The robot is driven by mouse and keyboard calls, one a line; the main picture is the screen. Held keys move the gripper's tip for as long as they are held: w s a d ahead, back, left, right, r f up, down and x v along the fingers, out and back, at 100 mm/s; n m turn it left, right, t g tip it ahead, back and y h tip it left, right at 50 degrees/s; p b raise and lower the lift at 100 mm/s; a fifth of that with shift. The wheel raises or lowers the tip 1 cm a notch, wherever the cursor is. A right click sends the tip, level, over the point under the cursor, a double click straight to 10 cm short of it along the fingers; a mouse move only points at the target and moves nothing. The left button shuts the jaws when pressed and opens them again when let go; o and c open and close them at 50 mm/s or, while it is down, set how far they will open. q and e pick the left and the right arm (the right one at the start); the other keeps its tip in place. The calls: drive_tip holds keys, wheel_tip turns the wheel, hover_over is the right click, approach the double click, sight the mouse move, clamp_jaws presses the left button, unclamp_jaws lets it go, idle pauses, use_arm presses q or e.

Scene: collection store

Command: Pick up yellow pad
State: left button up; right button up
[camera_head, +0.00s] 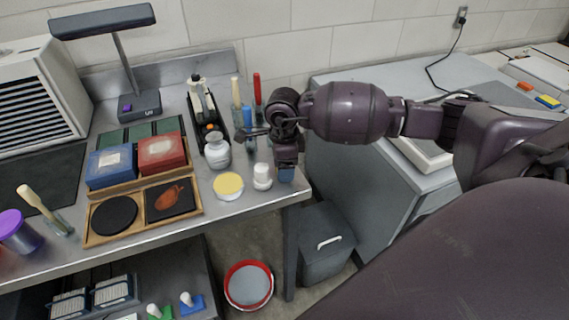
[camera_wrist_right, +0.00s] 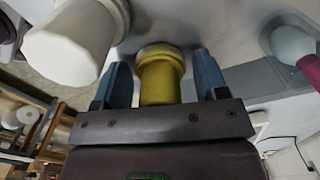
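A round, pale yellow pad (camera_head: 228,184) with a light rim lies near the front edge of the left bench. My right gripper (camera_head: 286,173) points down over this bench's right end, to the right of the pad and beside a white-capped jar (camera_head: 262,177). In the right wrist view its blue fingers (camera_wrist_right: 163,82) are apart. A yellow, round-ended piece (camera_wrist_right: 160,77) shows between them with narrow gaps at its sides; I cannot tell if it is the pad or how near it is. A large white rounded thing (camera_wrist_right: 70,45) is at their left. My left gripper is not in view.
A white jar (camera_head: 217,150) and brushes with red and yellow handles (camera_head: 257,88) stand behind the pad. A wooden tray (camera_head: 140,226) with blue and red boxes is to its left. A red-rimmed bucket (camera_head: 248,285) stands on the floor below.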

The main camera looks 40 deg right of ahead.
drive_tip(key=c, duration=0.7)
drive_tip(key=shift+o, duration=0.2)
drive_tip(key=shift+r, duration=0.1)
wheel_tip(320, 180, up, 20)
